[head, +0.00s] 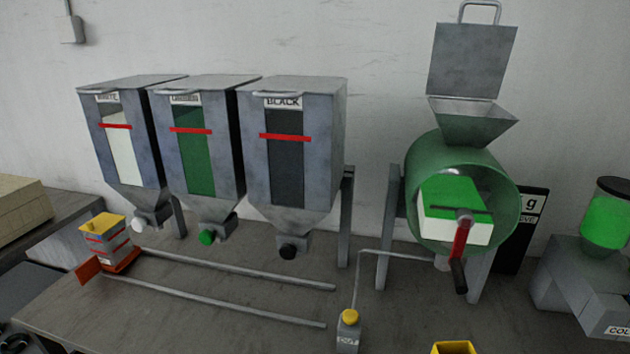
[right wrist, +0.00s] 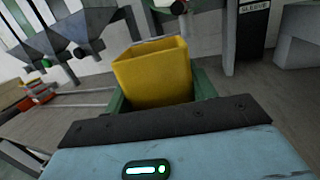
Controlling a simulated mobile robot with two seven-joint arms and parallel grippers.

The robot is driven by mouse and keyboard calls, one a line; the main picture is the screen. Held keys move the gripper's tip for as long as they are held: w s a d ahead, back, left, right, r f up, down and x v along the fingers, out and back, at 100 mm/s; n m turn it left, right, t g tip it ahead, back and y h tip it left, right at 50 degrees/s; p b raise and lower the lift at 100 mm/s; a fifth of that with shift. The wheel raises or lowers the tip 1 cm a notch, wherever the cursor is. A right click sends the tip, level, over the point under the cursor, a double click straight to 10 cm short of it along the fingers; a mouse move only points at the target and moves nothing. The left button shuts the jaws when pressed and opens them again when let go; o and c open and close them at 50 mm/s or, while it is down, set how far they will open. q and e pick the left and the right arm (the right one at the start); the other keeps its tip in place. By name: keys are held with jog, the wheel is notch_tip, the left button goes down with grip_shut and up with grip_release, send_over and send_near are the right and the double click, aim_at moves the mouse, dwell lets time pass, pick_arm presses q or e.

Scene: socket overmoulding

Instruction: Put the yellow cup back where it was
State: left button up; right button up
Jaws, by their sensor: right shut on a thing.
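The yellow cup (right wrist: 152,78) is a square, open-topped cup, seen close up in the right wrist view. My right gripper (right wrist: 160,92) is shut on it, with green fingers on either side. The cup looks slightly tilted in that view and hides the fingertips. In the head view only the cup's top rim (head: 453,347) shows, at the bottom edge, right of centre. The rest of it is cut off there. My left gripper is not in view.
White, green and black hoppers (head: 300,140) stand at the back, with two rails (head: 230,305) on the table before them. A green drum mixer (head: 418,165) stands right. A grey machine (head: 575,275) stands far right.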

dwell(0.5)
jog(key=shift+w+a+r, duration=0.1)
jog(key=shift+a+r, duration=0.1)
jog(key=w+a+r+n+g+y, duration=0.3)
jog(key=a+r+n+y, duration=0.5)
jog(key=a+y, duration=0.4)
jog(key=shift+w+a+r+g, duration=0.4)
jog(key=shift+a+r+g, duration=0.35)
jog(key=shift+a, duration=0.4)
